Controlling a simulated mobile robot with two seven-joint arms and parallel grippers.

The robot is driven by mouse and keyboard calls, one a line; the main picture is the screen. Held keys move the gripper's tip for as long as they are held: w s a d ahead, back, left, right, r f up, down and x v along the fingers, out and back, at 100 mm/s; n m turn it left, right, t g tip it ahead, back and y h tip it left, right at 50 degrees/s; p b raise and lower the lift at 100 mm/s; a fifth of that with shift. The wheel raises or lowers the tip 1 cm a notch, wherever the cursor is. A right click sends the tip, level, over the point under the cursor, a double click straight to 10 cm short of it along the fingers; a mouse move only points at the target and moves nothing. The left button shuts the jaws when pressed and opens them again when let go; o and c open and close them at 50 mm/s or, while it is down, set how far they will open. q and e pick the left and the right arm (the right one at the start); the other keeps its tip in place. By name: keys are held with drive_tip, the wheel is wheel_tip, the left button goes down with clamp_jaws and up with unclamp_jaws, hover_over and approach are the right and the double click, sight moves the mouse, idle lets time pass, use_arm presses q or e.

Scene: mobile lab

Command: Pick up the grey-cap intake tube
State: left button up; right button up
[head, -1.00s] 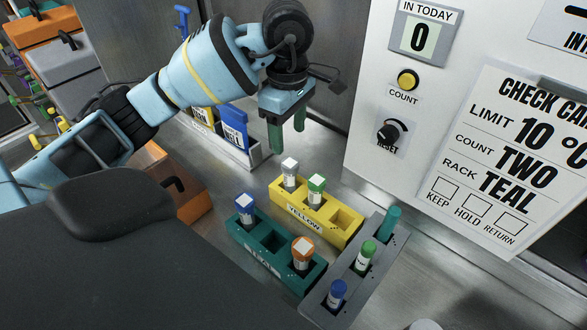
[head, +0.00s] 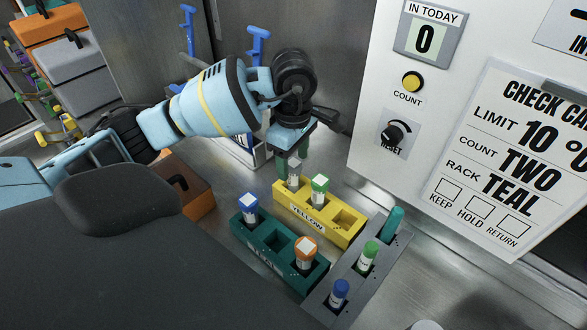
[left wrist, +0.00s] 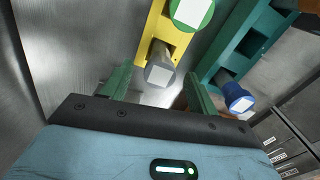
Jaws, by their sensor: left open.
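The grey-cap tube (head: 294,177) stands upright in the left end slot of the yellow rack (head: 324,226). In the left wrist view its grey cap (left wrist: 159,74) shows between and just beyond the fingers. My left gripper (head: 291,167) is open, with green fingers pointing down at the tube's top. In the left wrist view the two fingers of my left gripper (left wrist: 157,84) are spread either side of the cap, apart from it. A green-cap tube (head: 319,190) stands beside it in the same rack. My right gripper does not show.
A teal rack (head: 277,262) with a blue-cap tube (head: 248,208) and an orange-cap tube (head: 305,253) stands in front. A grey rack (head: 345,283) with several tubes is at right. A white panel (head: 365,165) rises behind.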

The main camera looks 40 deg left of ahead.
use_arm(q)
drive_tip(key=shift+c, duration=0.2)
clamp_jaws()
